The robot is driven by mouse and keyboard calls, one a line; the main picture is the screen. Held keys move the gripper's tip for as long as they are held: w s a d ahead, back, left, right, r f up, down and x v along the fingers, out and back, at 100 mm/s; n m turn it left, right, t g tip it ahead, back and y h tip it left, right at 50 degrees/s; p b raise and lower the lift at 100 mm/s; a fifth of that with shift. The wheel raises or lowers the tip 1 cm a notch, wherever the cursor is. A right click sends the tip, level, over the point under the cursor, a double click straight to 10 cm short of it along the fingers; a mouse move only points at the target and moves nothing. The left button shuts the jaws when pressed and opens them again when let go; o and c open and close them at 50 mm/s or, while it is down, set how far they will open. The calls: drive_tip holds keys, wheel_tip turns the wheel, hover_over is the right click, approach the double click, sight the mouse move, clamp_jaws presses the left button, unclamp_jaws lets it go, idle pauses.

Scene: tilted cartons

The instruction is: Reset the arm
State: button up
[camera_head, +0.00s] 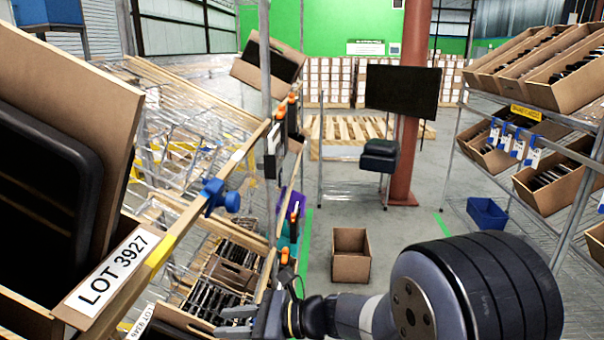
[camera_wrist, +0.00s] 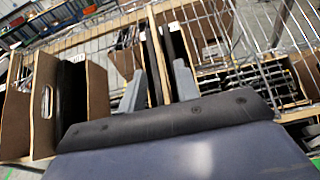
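My gripper (camera_head: 228,322) is low in the head view, at the left end of my arm, which reaches in from the bottom right. It is beside the rack of tilted cartons. In the wrist view its two grey fingers (camera_wrist: 158,84) stand apart, with nothing seen held between them. Dark flat items in cartons show beyond the fingertips. A carton with dark items (camera_head: 212,298) lies close behind the gripper in the head view. Whether the fingers touch any carton or item cannot be told.
A large carton (camera_head: 92,55) labelled LOT 3927 stands on the near left rack. An open empty carton (camera_head: 350,268) is on the floor just above my arm in the picture. A right-hand shelf (camera_head: 515,105) holds more tilted cartons. The middle aisle floor is mostly clear.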

sight(203, 321)
drive_tip(key=x, duration=0.5)
drive_tip(key=shift+a+r, duration=0.15)
drive_tip(key=shift+a, duration=0.3)
drive_tip(key=r+p, duration=0.1)
drive_tip(key=d+r, duration=0.1)
drive_tip(key=r+p, duration=0.1)
drive_tip(key=shift+d+r+p, duration=0.25)
drive_tip(key=shift+d+p, duration=0.1)
drive_tip(key=f+p+v, duration=0.2)
drive_tip(key=f+v, duration=0.1)
drive_tip(key=v, duration=1.3)
drive_tip(key=shift+d, duration=0.35)
